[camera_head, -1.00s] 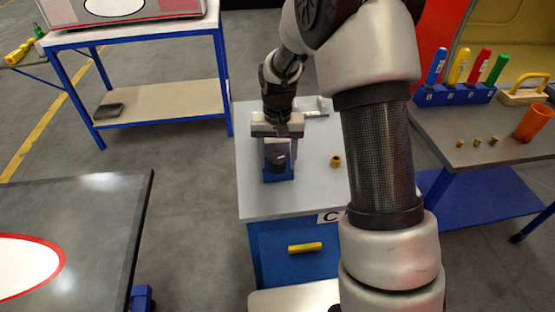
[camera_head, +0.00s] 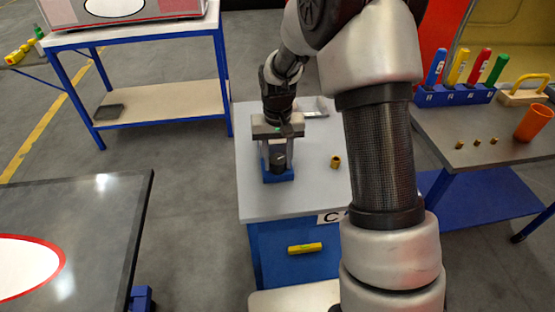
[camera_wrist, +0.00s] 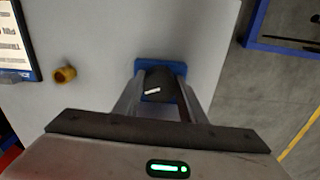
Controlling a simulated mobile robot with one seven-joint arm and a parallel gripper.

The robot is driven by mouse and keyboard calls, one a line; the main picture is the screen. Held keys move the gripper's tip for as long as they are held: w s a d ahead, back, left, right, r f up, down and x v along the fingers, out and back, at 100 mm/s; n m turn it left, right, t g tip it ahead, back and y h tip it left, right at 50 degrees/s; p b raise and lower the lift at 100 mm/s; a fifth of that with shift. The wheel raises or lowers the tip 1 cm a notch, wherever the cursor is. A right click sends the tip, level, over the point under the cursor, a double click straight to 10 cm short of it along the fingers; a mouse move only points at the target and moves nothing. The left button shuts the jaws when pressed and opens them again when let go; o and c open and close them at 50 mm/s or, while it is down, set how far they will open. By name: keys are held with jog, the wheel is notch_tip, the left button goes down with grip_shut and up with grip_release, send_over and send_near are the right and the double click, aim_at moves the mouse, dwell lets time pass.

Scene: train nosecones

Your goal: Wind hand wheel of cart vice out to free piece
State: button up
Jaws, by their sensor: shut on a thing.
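The cart vice has a blue base (camera_head: 279,177) and stands on the light grey top of cart C. Its dark hand wheel (camera_head: 278,160) sits between the two fingers of my gripper (camera_head: 277,157), which is shut on it. The wrist view shows the blue base (camera_wrist: 160,66) and the dark wheel (camera_wrist: 157,84), with a white mark on it, between my fingertips (camera_wrist: 158,92). I cannot make out a clamped piece; my gripper and the wheel cover much of the vice.
A small brass-coloured part (camera_head: 336,161) stands on the cart top (camera_head: 310,190), right of the vice. A dark table (camera_head: 90,215) is at the left. The workbench at right holds coloured-handled tools (camera_head: 457,80) and an orange cup (camera_head: 534,122).

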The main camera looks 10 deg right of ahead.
jog(key=n, duration=0.6)
jog(key=shift+d+p, duration=0.1)
jog(key=shift+p, duration=0.25)
jog(key=n+p, duration=0.1)
jog(key=n, duration=0.3)
jog(key=shift+n, duration=0.4)
jog(key=o, duration=1.1)
jog(key=shift+r, duration=0.1)
jog(key=shift+c, duration=0.2)
jog(key=shift+w, duration=0.15)
jog(key=shift+d, duration=0.1)
